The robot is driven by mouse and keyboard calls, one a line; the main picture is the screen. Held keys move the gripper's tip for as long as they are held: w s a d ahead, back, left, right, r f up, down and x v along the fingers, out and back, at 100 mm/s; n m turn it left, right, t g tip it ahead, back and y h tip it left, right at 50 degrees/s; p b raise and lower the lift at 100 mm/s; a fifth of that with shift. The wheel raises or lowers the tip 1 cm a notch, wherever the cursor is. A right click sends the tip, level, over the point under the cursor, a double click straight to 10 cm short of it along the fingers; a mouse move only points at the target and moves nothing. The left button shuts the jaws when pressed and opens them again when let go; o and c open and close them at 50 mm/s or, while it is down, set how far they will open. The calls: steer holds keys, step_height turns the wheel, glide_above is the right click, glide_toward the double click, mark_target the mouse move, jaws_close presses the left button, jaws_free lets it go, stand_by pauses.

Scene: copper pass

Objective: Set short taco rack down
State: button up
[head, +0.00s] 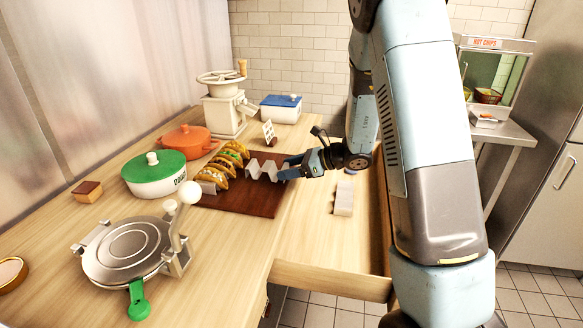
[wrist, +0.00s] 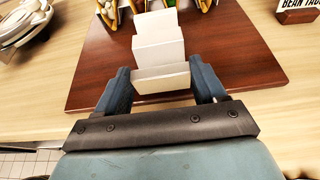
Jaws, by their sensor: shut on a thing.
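The short taco rack is a pale zigzag piece (head: 265,170) at the right part of a dark reddish-brown board (head: 262,203). My gripper (head: 287,169) comes from the right and is shut on the rack's near end. In the wrist view the white rack (wrist: 160,52) stands upright between the two blue-grey fingers of my gripper (wrist: 162,82), over the board (wrist: 245,65). Whether its underside touches the board I cannot tell. A row of filled tacos (head: 222,165) stands on the board left of the rack, apart from it.
A small sign (head: 268,130) stands behind the rack. A green-lidded pot (head: 153,170), orange pot (head: 187,140) and tortilla press (head: 125,250) are to the left. The board's front is bare.

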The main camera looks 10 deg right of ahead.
steer(key=shift+f, duration=0.5)
stand_by(0.3)
steer(key=o, duration=1.3)
steer(key=shift+d, duration=0.1)
